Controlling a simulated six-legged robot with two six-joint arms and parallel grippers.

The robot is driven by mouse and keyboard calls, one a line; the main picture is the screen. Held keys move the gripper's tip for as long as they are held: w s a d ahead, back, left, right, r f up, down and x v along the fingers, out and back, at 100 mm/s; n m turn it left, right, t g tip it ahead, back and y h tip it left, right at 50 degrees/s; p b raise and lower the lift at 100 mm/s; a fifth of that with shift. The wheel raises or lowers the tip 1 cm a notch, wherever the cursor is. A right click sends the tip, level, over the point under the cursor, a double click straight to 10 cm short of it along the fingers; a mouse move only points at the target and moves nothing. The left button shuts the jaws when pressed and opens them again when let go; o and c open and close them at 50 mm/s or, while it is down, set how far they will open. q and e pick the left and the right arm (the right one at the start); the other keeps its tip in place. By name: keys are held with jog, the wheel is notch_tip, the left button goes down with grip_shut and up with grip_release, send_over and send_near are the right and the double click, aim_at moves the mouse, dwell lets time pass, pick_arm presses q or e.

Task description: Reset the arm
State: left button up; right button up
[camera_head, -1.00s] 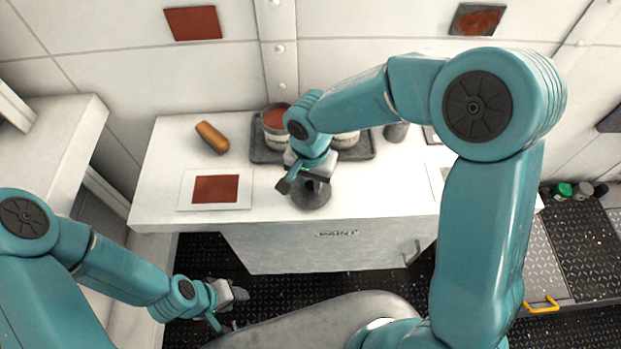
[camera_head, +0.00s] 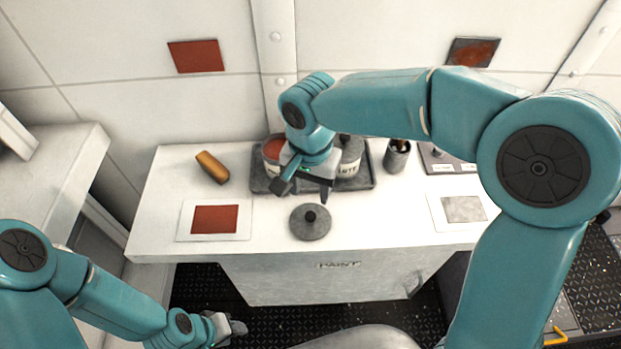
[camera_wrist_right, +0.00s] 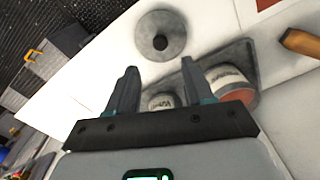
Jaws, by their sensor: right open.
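My right gripper (camera_head: 304,190) is open and empty, raised above the white counter near the tray. Its two fingers show apart in the right wrist view (camera_wrist_right: 158,85). A round grey lid (camera_head: 310,223) with a dark knob lies flat on the counter in front of it; the lid also shows in the right wrist view (camera_wrist_right: 160,36). My left gripper (camera_head: 226,327) is low at the left, below the counter's front edge; its jaws are too small and partly cut off to judge.
On the white counter (camera_head: 160,220), a dark tray (camera_head: 262,182) holds an open red paint can (camera_head: 272,148) and a white can (camera_head: 350,158). A brown roller-shaped thing (camera_head: 212,167), a red sample card (camera_head: 215,219), a grey sample card (camera_head: 464,209) and a dark cup (camera_head: 397,157) stand around it.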

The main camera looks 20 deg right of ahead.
notch_tip(320, 180, up, 3)
jog(key=shift+f, duration=0.15)
jog(key=shift+w+f, duration=0.1)
jog(key=shift+w, duration=0.05)
jog(key=shift+s, duration=0.2)
